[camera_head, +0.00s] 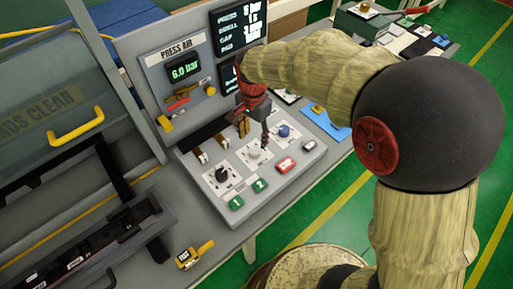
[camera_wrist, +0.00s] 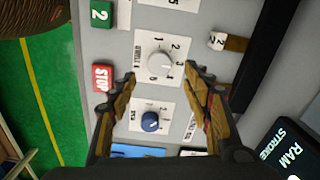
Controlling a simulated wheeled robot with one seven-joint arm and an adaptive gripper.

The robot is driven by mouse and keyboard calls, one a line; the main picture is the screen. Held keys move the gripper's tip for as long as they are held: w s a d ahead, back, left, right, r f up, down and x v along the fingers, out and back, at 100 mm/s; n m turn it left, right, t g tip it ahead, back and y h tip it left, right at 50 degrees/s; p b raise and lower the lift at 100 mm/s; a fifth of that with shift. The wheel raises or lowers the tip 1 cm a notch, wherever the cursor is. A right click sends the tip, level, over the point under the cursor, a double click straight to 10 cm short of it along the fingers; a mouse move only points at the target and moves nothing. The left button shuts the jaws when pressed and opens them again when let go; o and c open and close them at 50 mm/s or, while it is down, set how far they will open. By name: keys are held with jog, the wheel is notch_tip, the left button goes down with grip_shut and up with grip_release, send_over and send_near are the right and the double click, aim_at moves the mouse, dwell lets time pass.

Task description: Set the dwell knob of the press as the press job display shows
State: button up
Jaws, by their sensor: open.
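The white knob (camera_head: 254,153) is the middle of three knobs on the sloping press console. In the wrist view this knob (camera_wrist: 158,63) sits on a numbered white plate; its sideways label seems to read DWELL, but is small. I cannot tell its pointer setting for sure. My gripper (camera_head: 254,137) is open above it. In the wrist view the fingers (camera_wrist: 160,76) stand apart on either side of the knob, not visibly touching it. The dark job display (camera_head: 239,25) lists PRESS, DWELL, GAP and PAD; PRESS seems 5 bar, and the DWELL value looks like 1 s, unclearly.
A black knob (camera_head: 221,173) and a blue knob (camera_head: 284,130) flank the white one. Green buttons (camera_head: 237,203) and a red STOP button (camera_head: 285,165) line the console's front. The PRESS AIR panel (camera_head: 180,75) reads 6.0 bar. A yellow-handled guard (camera_head: 75,130) stands left.

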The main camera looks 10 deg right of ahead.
aim_at(254, 150)
notch_tip(254, 150, down, 8)
jog(key=shift+r+b, duration=0.2)
jog(key=shift+b, duration=0.75)
jog(key=c, duration=1.1)
jog(key=shift+c, duration=0.2)
